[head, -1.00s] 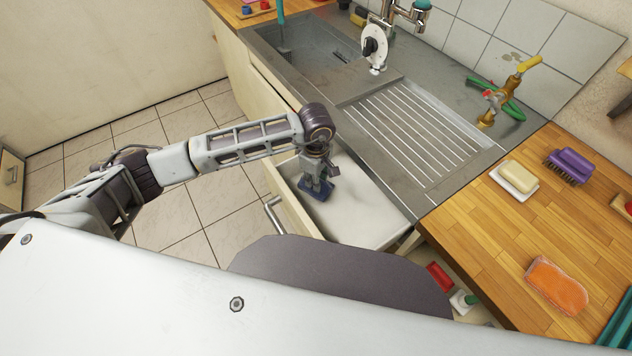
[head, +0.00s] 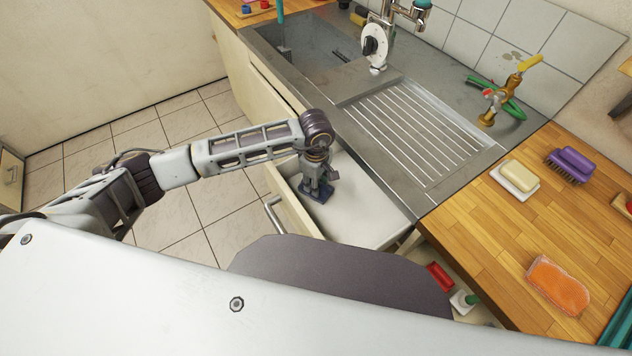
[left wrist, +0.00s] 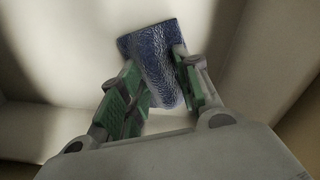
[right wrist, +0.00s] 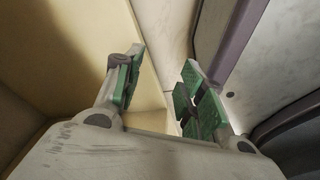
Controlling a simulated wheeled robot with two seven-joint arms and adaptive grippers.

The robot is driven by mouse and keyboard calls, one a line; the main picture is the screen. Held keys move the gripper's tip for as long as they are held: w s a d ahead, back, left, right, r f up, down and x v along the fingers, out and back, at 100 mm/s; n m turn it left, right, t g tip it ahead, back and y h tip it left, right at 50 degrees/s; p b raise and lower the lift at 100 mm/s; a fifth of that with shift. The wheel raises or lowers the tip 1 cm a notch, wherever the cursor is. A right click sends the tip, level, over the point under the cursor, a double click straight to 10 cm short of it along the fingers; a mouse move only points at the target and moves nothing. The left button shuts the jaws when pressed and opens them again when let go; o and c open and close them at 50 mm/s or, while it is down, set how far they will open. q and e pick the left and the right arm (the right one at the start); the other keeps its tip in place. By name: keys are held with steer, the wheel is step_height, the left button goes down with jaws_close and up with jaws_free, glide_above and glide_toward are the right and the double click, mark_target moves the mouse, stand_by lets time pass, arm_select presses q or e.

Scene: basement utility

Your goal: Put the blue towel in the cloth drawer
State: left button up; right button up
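The blue towel (head: 317,194) is a small dark blue cloth inside the open drawer (head: 362,220), near its front left corner. In the left wrist view the towel (left wrist: 158,65) fills the gap between the fingers of my left gripper (left wrist: 163,85), which are shut on it. In the head view my left gripper (head: 317,180) points down into the drawer, with the towel at its fingertips. I cannot tell whether the towel touches the drawer floor. My right gripper (right wrist: 160,85) is open and empty in the right wrist view; the head view does not show it.
The drawer's front with its handle (head: 272,214) faces the tiled floor. The metal sink drainer (head: 420,130) overhangs the drawer's back.

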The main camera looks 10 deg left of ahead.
arm_select(q)
steer(key=shift+o, duration=0.2)
arm_select(e)
steer(key=shift+s, duration=0.2)
arm_select(q)
steer(key=shift+r, duration=0.55)
step_height(320, 180, up, 11)
stand_by(0.3)
arm_select(e)
steer(key=shift+s+f, duration=0.1)
steer(key=shift+s, duration=0.1)
stand_by(0.4)
